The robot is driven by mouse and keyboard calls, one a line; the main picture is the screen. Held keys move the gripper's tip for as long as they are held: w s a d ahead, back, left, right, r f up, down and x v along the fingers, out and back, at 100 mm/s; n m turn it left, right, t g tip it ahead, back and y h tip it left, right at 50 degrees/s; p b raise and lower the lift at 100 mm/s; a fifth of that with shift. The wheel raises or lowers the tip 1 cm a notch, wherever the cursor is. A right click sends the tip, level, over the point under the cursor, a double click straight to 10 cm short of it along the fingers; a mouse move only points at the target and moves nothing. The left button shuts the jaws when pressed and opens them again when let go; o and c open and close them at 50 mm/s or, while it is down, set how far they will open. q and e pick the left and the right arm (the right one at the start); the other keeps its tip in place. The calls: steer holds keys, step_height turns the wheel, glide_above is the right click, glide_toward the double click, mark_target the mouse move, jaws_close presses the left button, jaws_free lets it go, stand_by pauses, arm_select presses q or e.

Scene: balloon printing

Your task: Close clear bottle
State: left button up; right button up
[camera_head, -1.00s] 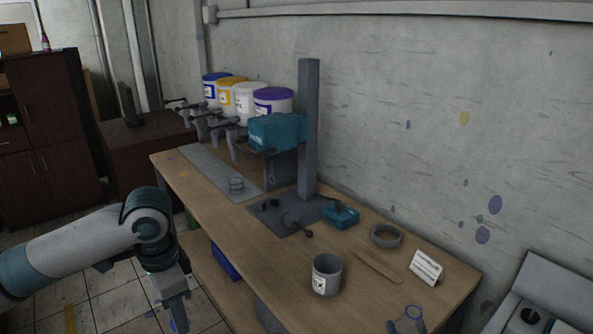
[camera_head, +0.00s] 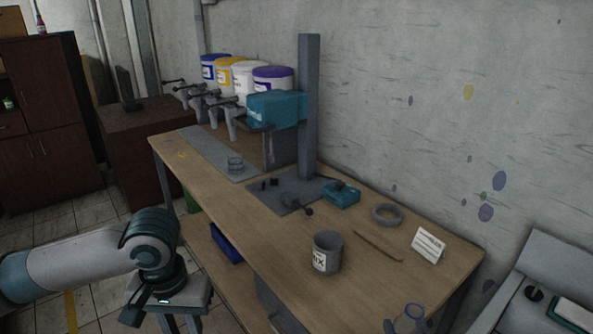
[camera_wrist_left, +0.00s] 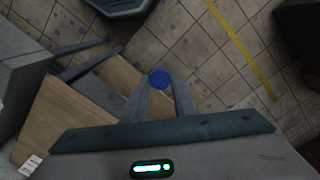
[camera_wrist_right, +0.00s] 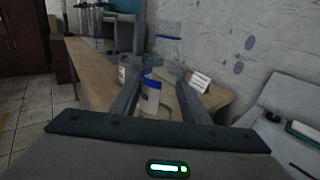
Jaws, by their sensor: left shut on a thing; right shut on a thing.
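My left gripper (camera_head: 182,326) hangs beside the table's left side in the head view, its fingertips cut off by the lower edge. In the left wrist view it is shut on a round blue cap (camera_wrist_left: 160,79), above the tiled floor. In the right wrist view my right gripper (camera_wrist_right: 158,88) is shut on the clear bottle (camera_wrist_right: 151,97), which has a white and blue label. The bottle's see-through upper part rises above the fingers. A clear bluish outline at the lower right of the head view looks like its top (camera_head: 413,312). Cap and bottle are apart.
The wooden table (camera_head: 225,215) carries a grey cup (camera_head: 327,252), a grey ring (camera_head: 388,214), a white card (camera_head: 428,245) and a teal press (camera_head: 278,108). Paint tubs (camera_head: 272,79) stand at the back. A grey machine (camera_head: 545,290) stands at the right.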

steer(key=shift+w+a, duration=0.1)
steer(key=shift+a, duration=0.05)
stand_by(0.5)
steer(key=w+a+n+g+y, duration=0.2)
steer(key=w+a+n+y, duration=0.1)
steer(key=a, duration=0.4)
steer(key=w+a+n+g+y, duration=0.2)
steer(key=w+a+n+y, duration=0.1)
steer(key=a+n+y, duration=0.2)
steer(key=a+y, duration=0.2)
steer(key=y, duration=0.1)
steer(key=shift+w+a+f+y, duration=0.3)
steer(key=shift+w+a, duration=0.05)
steer(key=shift+a, duration=0.05)
arm_select(q)
steer(key=w+d+r, duration=0.3)
steer(key=d+r, duration=0.5)
steer(key=d, duration=0.4)
steer(key=w+d+r, duration=0.4)
steer(key=d+r, duration=0.5)
steer(key=d, duration=0.4)
steer(key=shift+w+d+r, duration=0.15)
steer(key=shift+d+r, duration=0.05)
steer(key=shift+f, duration=0.15)
steer(key=shift+f, duration=1.85)
steer(key=shift+f, duration=0.15)
